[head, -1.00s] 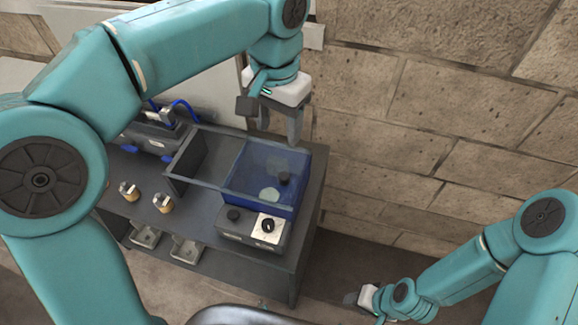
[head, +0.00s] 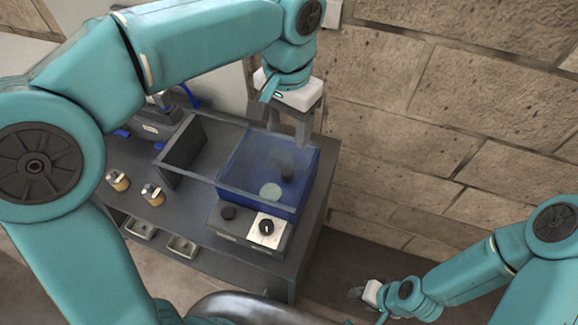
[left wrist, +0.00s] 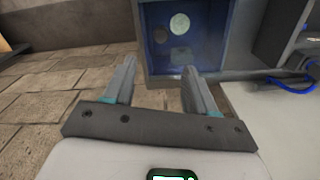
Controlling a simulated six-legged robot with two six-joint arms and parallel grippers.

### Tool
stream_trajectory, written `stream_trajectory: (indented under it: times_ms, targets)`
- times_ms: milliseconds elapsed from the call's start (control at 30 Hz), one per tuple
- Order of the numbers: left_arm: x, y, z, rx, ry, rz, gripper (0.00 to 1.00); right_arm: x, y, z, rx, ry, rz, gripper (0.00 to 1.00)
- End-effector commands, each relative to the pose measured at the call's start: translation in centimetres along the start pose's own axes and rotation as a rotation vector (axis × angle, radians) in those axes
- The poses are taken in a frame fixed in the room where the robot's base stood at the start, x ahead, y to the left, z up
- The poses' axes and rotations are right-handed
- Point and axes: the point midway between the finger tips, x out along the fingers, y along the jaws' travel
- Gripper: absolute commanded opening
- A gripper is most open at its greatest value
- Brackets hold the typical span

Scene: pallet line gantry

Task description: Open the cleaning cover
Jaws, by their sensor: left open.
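The likely cleaning cover is a clear, blue-tinted panel (head: 252,163) over a blue box on the bench in the head view. A dark round knob (head: 287,172) and a pale disc (head: 270,191) show at the box; I cannot tell whether they are on or under the panel. The blue box is also at the top of the left wrist view (left wrist: 186,50). My left gripper (head: 288,138) is open and empty by the box's far edge, its fingers pointing down; contact is unclear. My right gripper (head: 358,293) is low at the right, small and apart from the bench.
A control box with a black knob on a white plate (head: 267,229) sits in front of the blue box. A dark upright panel (head: 183,152) stands to its left. Two brass-coloured fittings (head: 152,194) are on the bench's left. A stone wall (head: 430,90) is behind and right.

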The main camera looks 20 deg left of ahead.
Motion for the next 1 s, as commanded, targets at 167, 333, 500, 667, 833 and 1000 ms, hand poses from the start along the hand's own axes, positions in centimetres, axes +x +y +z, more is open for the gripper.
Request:
stream_trajectory:
  times_ms: [167,333,500,667,833,1000]
  targets:
    - [4.4,-0.1,0.1,0.000,-0.006,-0.001,0.56,0.3,0.1,0.0,0.000,0.000,0.000,0.43]
    - [8.4,-0.1,0.1,-0.001,-0.007,0.000,0.56,0.3,0.1,0.0,0.000,0.000,0.000,0.43]
    - [11.6,-0.1,-0.1,0.000,-0.004,0.000,0.56,0.3,0.1,0.0,0.000,0.000,0.000,0.43]
    - [13.3,-0.1,-0.2,-0.001,-0.002,0.000,0.56,0.3,0.1,0.0,0.000,0.000,0.000,0.43]
    - [13.8,-0.1,-0.3,0.000,0.001,0.000,0.56,0.3,0.1,0.0,0.000,0.000,0.000,0.43]
    - [13.8,-0.1,-0.3,0.000,0.001,0.000,0.56,0.3,0.1,0.0,0.000,0.000,0.000,0.43]
